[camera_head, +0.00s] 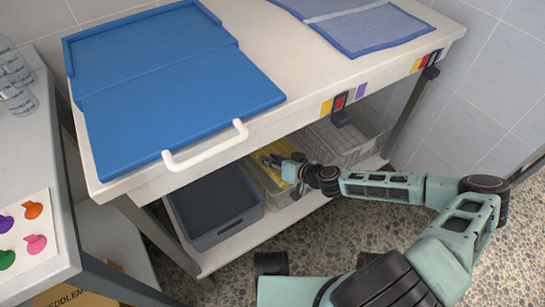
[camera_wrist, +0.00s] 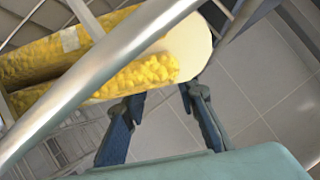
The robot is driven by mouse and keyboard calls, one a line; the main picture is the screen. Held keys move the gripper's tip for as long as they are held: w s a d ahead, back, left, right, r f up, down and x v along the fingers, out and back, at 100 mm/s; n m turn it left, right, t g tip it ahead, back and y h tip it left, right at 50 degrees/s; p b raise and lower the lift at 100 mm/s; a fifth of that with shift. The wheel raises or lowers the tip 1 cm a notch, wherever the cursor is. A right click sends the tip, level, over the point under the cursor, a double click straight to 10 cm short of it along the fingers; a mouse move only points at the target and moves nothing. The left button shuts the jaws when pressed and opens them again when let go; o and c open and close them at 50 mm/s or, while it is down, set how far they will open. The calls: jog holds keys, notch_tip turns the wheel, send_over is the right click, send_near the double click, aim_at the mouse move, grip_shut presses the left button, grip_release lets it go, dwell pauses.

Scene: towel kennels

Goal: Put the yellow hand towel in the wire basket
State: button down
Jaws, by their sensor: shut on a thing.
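The yellow hand towel (camera_head: 262,158) is on the lower shelf level under the table, above a pale bin (camera_head: 272,182). In the wrist view it is a thick fluffy yellow fold (camera_wrist: 150,75) with a pale cream end. My gripper (camera_head: 281,161) reaches in under the table from the right. In the wrist view its two dark blue fingers (camera_wrist: 162,98) are spread at the towel's near edge and shut on it; the tips are partly hidden by the towel. The wire basket (camera_head: 345,146) stands on the lower shelf, right of my gripper, partly hidden by the tabletop.
A dark grey bin (camera_head: 216,212) stands at the left of the lower shelf (camera_head: 305,207). The tabletop (camera_head: 285,65) overhangs the shelf and carries a blue folded panel (camera_head: 170,85) with a white handle (camera_head: 205,150). A metal bar (camera_wrist: 90,82) crosses close in the wrist view.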

jog(key=c, duration=1.5)
grip_release()
jog(key=shift+f, duration=0.1)
jog(key=shift+c, duration=0.2)
jog(key=p+v, duration=0.3)
jog(key=v, duration=0.8)
jog(key=shift+s+d+r+p, duration=0.1)
jog(key=shift+d+r+p, duration=0.1)
jog(key=shift+p, duration=0.1)
jog(key=shift+s+d+r, duration=0.1)
jog(key=shift+s+d, duration=0.05)
jog(key=shift+s, duration=0.15)
